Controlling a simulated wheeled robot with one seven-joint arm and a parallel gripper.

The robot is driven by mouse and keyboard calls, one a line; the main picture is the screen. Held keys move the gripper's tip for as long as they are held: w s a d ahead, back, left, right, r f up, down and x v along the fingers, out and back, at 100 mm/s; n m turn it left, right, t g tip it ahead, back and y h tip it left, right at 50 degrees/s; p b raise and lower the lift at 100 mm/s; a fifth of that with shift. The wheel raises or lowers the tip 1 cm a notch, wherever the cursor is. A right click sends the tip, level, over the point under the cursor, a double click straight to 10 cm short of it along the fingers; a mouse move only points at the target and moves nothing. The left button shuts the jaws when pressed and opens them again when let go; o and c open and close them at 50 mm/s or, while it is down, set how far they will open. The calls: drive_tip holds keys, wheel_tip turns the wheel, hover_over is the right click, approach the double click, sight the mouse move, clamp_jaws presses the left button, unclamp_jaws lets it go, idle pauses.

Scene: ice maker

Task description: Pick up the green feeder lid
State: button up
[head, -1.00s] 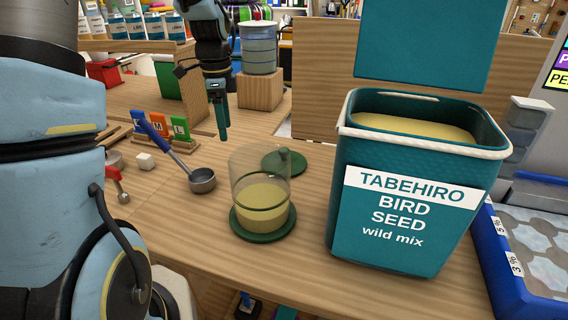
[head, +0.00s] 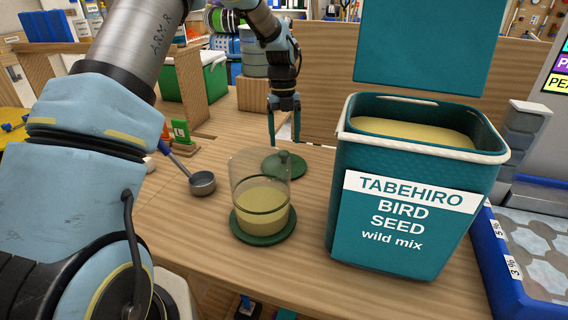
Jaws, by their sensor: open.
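The green feeder lid (head: 291,168) is a dark green disc with a small knob. It lies on the wooden table behind the clear feeder, whose rim overlaps part of it. The feeder (head: 262,198) is a clear cylinder partly filled with seed, standing upright on a green base. My gripper (head: 284,143) is open and empty. Its fingers point down just above and behind the lid; I cannot tell whether they touch it.
A large teal bird seed bin (head: 408,190) with its lid raised stands right of the feeder. A metal scoop (head: 202,183) lies to the left. A blue tray (head: 500,262) is at the right edge. The table front left of the feeder is clear.

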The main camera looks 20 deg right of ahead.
drive_tip(key=shift+s+a+f+p, duration=0.15)
drive_tip(key=shift+f+p, duration=0.25)
drive_tip(key=shift+f, duration=0.5)
drive_tip(key=shift+s+a+f+p, duration=0.1)
drive_tip(key=shift+f+p, duration=0.3)
drive_tip(key=shift+f, duration=0.55)
drive_tip(key=shift+s+a+f+p, duration=0.15)
drive_tip(key=shift+f+p, duration=0.25)
drive_tip(key=shift+f, duration=0.5)
drive_tip(key=shift+d, duration=0.1)
clamp_jaws()
